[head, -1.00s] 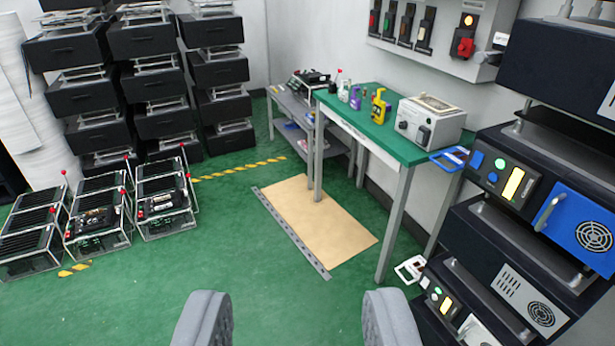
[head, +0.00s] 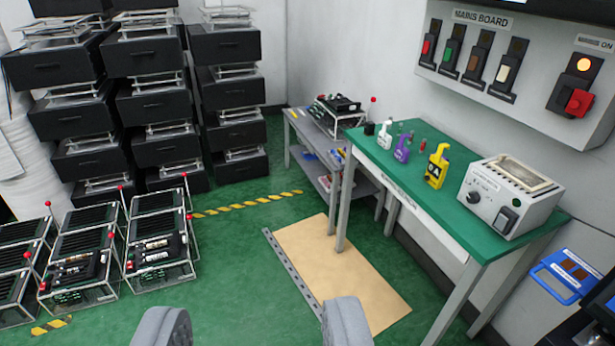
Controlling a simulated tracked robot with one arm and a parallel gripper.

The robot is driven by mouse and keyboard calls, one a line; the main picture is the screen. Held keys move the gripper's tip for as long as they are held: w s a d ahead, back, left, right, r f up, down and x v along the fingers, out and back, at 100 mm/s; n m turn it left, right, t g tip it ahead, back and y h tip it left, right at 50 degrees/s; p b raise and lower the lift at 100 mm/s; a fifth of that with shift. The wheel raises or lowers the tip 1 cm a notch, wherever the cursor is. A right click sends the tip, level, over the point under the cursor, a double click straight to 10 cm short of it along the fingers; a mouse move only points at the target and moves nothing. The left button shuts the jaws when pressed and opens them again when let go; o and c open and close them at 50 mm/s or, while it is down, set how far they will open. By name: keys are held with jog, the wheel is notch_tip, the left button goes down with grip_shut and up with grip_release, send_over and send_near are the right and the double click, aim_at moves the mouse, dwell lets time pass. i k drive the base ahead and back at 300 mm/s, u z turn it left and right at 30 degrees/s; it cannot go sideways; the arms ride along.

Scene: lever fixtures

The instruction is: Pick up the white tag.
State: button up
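A small white item (head: 385,138), which looks like the white tag, stands at the far end of the green-topped table (head: 405,182). A purple tag (head: 402,149) stands just to its right, and a larger yellow tag (head: 436,166) stands nearer. My gripper (head: 253,328) shows as two grey fingers at the bottom edge. They are wide apart with nothing between them. The gripper is well short of the table and touches nothing in view.
A grey box with a knob and switch (head: 510,196) sits at the table's near end. A mains board (head: 520,70) hangs above. A low shelf (head: 305,135) stands behind the table. Caged units (head: 160,240) line the left. The green floor ahead is clear around a tan mat (head: 350,285).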

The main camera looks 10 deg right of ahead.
aim_at(384, 140)
jog(key=z, duration=0.05)
jog(key=i, duration=3.15)
jog(key=z, duration=0.15)
